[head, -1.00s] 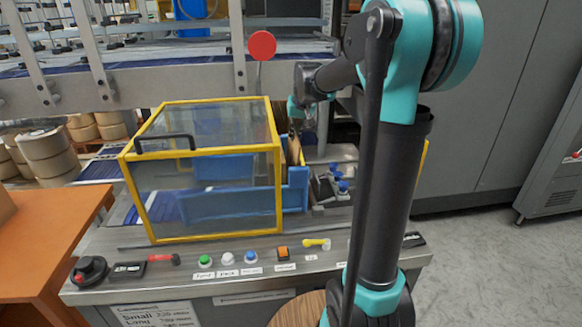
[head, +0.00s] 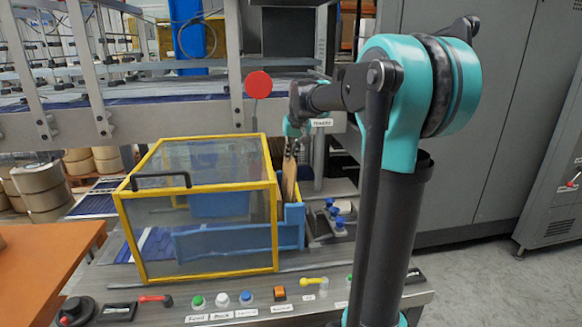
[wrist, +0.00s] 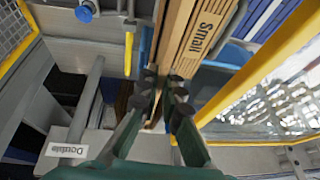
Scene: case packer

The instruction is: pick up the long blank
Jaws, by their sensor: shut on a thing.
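My gripper (head: 291,146) is shut on a brown cardboard blank (head: 289,180), held upright at the right end of the yellow-framed guard. In the wrist view the two dark fingertips (wrist: 164,92) pinch at the cardboard's edge. Several brown cardboard layers (wrist: 172,38) stand close together there, and the right-hand one has the word "Small" on it. I cannot tell which layers are between the fingertips, and I see no "Long" label on the cardboard. The blank's lower part is hidden behind the blue holder (head: 293,228) and the guard frame.
The clear guard with a yellow frame (head: 200,189) stands left of the blank. Blue-capped fittings (head: 335,212) sit to its right. A red disc (head: 258,84) on a post rises behind. Push buttons (head: 222,299) line the front edge. A "Double" label (wrist: 67,150) shows at lower left.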

